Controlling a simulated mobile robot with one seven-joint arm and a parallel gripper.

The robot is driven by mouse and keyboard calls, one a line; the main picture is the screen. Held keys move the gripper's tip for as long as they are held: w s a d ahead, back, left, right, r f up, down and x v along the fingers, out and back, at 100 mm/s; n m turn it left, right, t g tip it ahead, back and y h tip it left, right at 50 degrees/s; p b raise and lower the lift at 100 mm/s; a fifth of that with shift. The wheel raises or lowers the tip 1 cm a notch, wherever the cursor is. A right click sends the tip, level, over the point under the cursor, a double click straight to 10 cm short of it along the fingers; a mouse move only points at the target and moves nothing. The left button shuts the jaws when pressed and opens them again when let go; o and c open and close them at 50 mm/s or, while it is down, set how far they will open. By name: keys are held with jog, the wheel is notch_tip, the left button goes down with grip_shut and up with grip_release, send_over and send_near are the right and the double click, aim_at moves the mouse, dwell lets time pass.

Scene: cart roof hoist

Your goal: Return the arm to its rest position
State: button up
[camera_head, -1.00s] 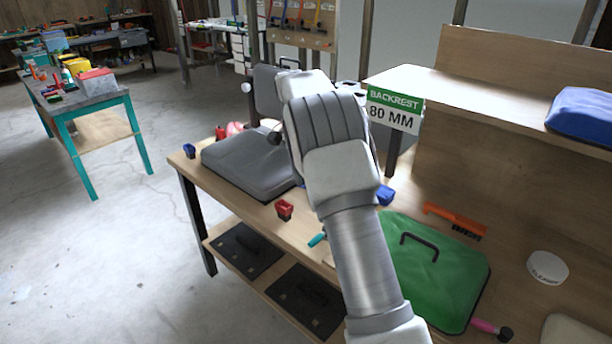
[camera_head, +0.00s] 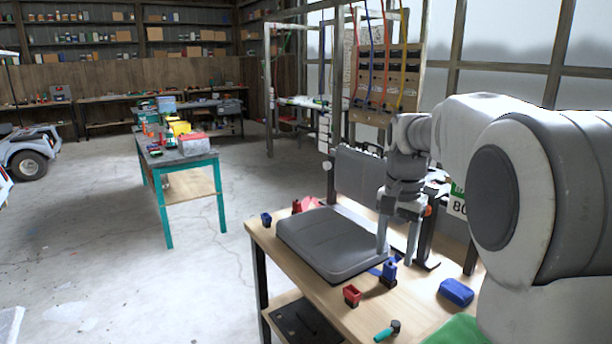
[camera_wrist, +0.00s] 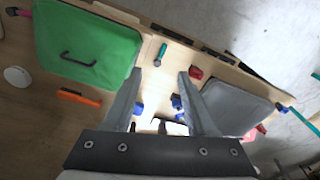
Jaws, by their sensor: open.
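My gripper (camera_head: 397,252) hangs over the workbench (camera_head: 405,309), fingers pointing down, beside the right edge of the grey seat cushion (camera_head: 325,242). Its fingers are apart. In the wrist view my gripper (camera_wrist: 159,74) has nothing between its fingertips but a view of the bench below. The grey cushion (camera_wrist: 233,107) lies to the right there, and a green cushion (camera_wrist: 88,45) with a dark handle lies to the left. My arm fills the right side of the head view and hides part of the bench and the sign.
Small red (camera_head: 352,295) and blue (camera_head: 388,273) bins, a blue block (camera_head: 456,292) and a teal-handled tool (camera_head: 386,331) are on the bench. An upright grey backrest (camera_head: 360,175) stands behind the cushion. A teal-legged table (camera_head: 180,153) stands left; open floor lies between.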

jog(key=s+a+r+n+t+p, duration=0.15)
jog(key=s+r+n, duration=0.3)
jog(key=s, duration=0.85)
jog(key=s+a+f+n+t, duration=0.2)
jog(key=s+f+n+t, duration=0.1)
jog(key=s, duration=0.9)
jog(key=shift+f, duration=0.1)
jog(key=shift+c, duration=0.6)
jog(key=shift+d, duration=0.1)
jog(key=shift+d, duration=0.2)
